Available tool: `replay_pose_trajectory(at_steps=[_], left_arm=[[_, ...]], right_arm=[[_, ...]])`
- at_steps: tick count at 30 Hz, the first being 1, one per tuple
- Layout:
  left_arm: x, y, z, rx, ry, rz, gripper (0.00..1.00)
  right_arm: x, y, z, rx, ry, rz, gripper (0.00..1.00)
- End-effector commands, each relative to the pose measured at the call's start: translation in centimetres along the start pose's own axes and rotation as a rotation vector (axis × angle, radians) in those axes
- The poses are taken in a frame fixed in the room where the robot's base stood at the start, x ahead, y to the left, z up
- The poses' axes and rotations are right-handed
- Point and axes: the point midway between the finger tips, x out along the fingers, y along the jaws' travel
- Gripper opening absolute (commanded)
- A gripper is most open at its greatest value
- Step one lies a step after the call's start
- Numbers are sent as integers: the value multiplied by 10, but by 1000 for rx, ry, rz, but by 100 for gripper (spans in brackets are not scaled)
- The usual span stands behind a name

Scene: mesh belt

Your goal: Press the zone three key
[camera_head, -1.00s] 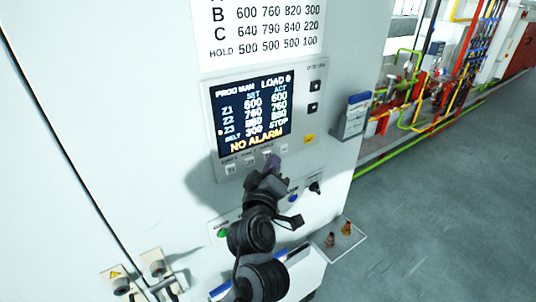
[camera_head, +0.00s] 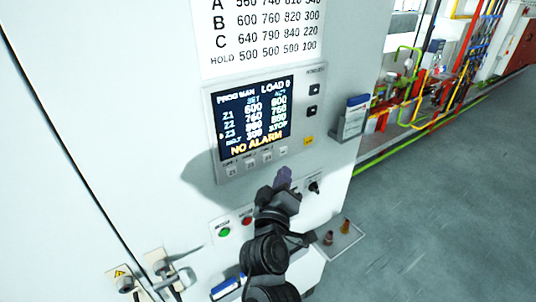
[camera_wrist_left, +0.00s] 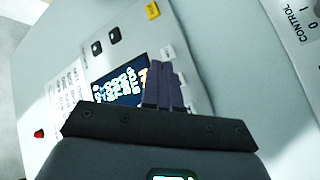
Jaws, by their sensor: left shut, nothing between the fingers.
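The control panel (camera_head: 214,110) on the white cabinet has a lit screen (camera_head: 253,122) reading NO ALARM, with a small marker beside Z3. Below the screen is a row of small pale keys. The zone three key (camera_head: 267,156) appears to be the third from the left; its label is too small to read. My left gripper (camera_head: 283,176) is shut and empty, its dark purple fingers just below the right end of the key row. The wrist view shows the shut fingers (camera_wrist_left: 165,85) in front of the screen and key row. My right gripper is not in view.
A yellow key (camera_head: 308,141) and two black keys (camera_head: 313,100) sit right of the screen. A green button (camera_head: 224,231), a red button (camera_head: 247,221) and a black knob (camera_head: 314,187) lie lower on the cabinet. A small shelf (camera_head: 345,241) juts out at lower right.

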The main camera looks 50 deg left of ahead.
Motion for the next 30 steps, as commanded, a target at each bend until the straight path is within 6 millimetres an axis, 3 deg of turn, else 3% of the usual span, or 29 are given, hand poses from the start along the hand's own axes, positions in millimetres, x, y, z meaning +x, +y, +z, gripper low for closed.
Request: replay_pose_trajectory(at_steps=[9,30], left_arm=[[-11,7,8,1,-1,-1,0],[-10,7,8,1,0,-1,0]], right_arm=[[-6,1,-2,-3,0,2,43],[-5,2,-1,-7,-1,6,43]])
